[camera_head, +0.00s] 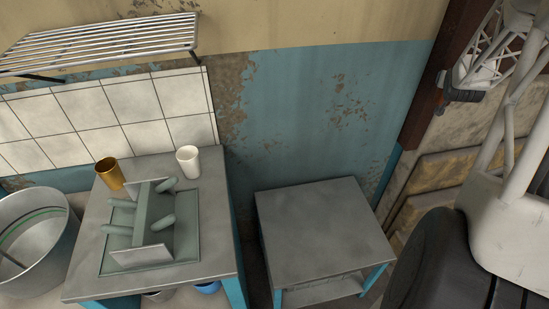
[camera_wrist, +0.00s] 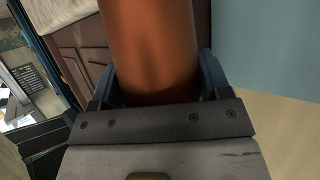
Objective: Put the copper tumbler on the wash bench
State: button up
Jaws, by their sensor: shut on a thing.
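The copper tumbler (camera_wrist: 150,42) is a smooth orange-brown cylinder that fills the top middle of the wrist view. My gripper (camera_wrist: 159,76) is shut on it, with one dark blue finger on each side. The tumbler's far end is cut off by the frame edge. Two benches show there: a grey-topped bench (camera_head: 85,285) at left with cups and a peg rack, and a lower bare grey bench (camera_head: 322,228) in the middle. Which one is the wash bench, I cannot tell.
On the left bench stand a brass-coloured cup (camera_head: 110,173), a white cup (camera_head: 188,161) and a green peg rack (camera_head: 152,225). A metal tub (camera_head: 62,255) is at far left. A wire shelf (camera_head: 100,44) hangs above. The middle bench top is clear.

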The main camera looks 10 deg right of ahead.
jog(key=w+a+f+n+t+y, duration=0.1)
jog(key=w+a+f+n+y, duration=0.15)
jog(key=a, duration=1.25)
jog(key=w+a+f+n+t+y, duration=0.1)
jog(key=w+a+f+y, duration=0.2)
jog(key=a, duration=1.1)
jog(key=w+a+f+n+t+y, duration=0.1)
jog(key=w+a+f+n, duration=0.3)
jog(key=a, duration=1.1)
jog(key=a+r+n+g+y, duration=0.15)
jog(key=a+y, duration=0.25)
jog(key=a, duration=1.2)
jog(key=a+r+n+y, duration=0.1)
jog(key=a+n+y, duration=0.2)
jog(key=a, duration=1.3)
jog(key=s+a+n+g+y, duration=0.2)
jog(key=a+n, duration=0.1)
jog(key=a, duration=0.6)
jog(key=s+a+f+n+g+y, duration=0.1)
jog(key=s+a+n+g+y, duration=0.1)
jog(key=a, duration=0.7)
jog(key=s+a+n+g+y, duration=0.3)
jog(key=a, duration=0.6)
jog(key=shift+s+a+f+n, duration=0.15)
jog(key=shift+s+a+n, duration=0.2)
jog(key=shift+n, duration=0.05)
jog(key=shift+f, duration=0.1)
notch_tip(320, 180, down, 6)
